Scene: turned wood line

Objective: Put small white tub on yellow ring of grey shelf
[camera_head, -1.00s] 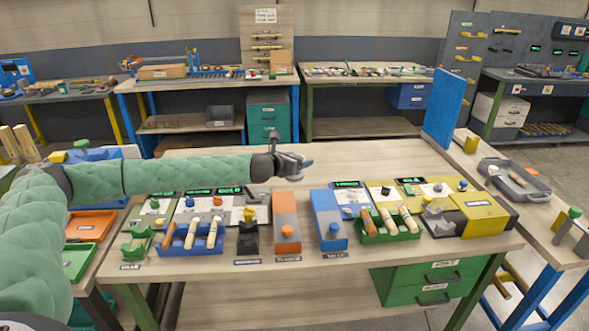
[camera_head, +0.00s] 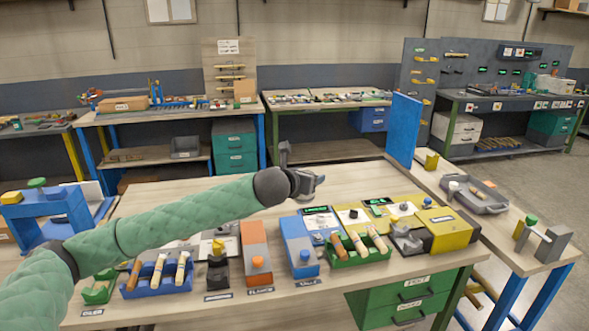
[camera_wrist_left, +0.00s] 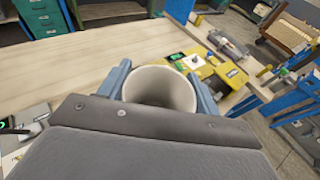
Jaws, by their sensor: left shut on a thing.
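A white tub (camera_wrist_left: 160,90) shows from above in the left wrist view, its round open mouth towards the camera. It sits between the blue-grey fingers of my left gripper (camera_wrist_left: 162,85), which is shut on it. In the head view my left gripper (camera_head: 312,183) is above the middle of the wooden bench, behind the blue box; I cannot make out the tub there. A grey unit (camera_head: 500,75) with a back panel stands at the far right. I cannot make out a yellow ring on it. My right gripper is not in view.
Under the gripper, the wooden bench (camera_head: 350,195) carries an orange box (camera_head: 255,245), a blue box (camera_head: 298,245), a green tray of handles (camera_head: 345,258) and a yellow box (camera_head: 445,228). A blue upright panel (camera_head: 403,128) stands at its right back corner. A grey tray (camera_head: 478,197) lies on the right-hand bench.

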